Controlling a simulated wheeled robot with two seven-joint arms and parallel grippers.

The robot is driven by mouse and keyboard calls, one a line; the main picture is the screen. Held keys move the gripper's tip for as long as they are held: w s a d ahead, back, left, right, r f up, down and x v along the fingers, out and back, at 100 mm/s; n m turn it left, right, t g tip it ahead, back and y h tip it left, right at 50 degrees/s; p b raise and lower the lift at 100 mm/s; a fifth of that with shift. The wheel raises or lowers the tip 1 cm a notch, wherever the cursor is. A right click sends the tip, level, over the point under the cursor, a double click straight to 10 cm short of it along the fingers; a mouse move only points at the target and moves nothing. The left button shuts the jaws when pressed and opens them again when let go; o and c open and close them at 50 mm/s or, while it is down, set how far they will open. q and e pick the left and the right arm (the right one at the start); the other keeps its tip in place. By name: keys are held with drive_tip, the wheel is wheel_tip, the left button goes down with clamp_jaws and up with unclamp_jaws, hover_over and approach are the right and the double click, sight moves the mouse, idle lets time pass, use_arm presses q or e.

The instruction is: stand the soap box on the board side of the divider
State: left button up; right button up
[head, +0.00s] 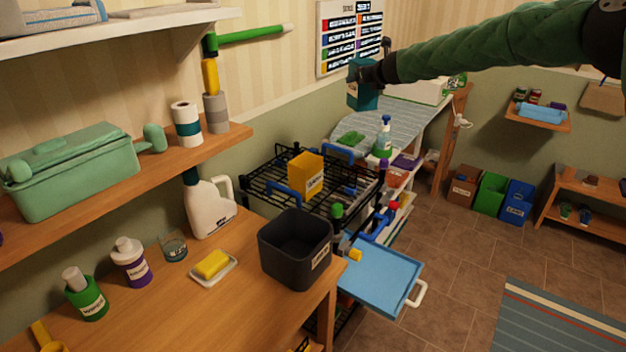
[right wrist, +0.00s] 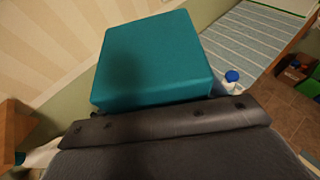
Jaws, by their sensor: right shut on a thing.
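My right gripper (head: 372,72) comes in from the upper right, shut on a teal box (head: 362,96) held upright in the air in front of the wall. The teal box also fills the upper middle of the right wrist view (right wrist: 153,60). Its label is too small to read, so I cannot confirm that it is the soap box. I cannot make out the divider clearly. My left gripper is not in view.
A blue-striped board (head: 405,122) lies behind the rack, with a spray bottle (head: 384,138) near its front end. A dark bin (head: 296,248) stands on the wooden counter (head: 225,300). A blue tray (head: 380,277) juts out below the rack.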

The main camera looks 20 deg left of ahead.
sight(364, 96)
drive_tip(key=shift+n+g+y, duration=0.4)
drive_tip(key=shift+n+y, duration=0.2)
drive_tip(key=f, duration=0.6)
drive_tip(key=shift+w+d, duration=0.3)
drive_tip(key=shift+w, duration=0.05)
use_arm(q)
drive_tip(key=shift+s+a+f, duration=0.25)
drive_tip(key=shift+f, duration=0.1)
use_arm(e)
wheel_tip(364, 96, down, 10)
drive_tip(key=s+n+g+y, duration=0.1)
drive_tip(key=shift+s+d+f, duration=0.25)
drive_tip(key=shift+s+d, duration=0.15)
drive_tip(key=shift+d, duration=0.05)
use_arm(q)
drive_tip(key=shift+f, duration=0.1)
use_arm(e)
drive_tip(key=shift+a, duration=0.1)
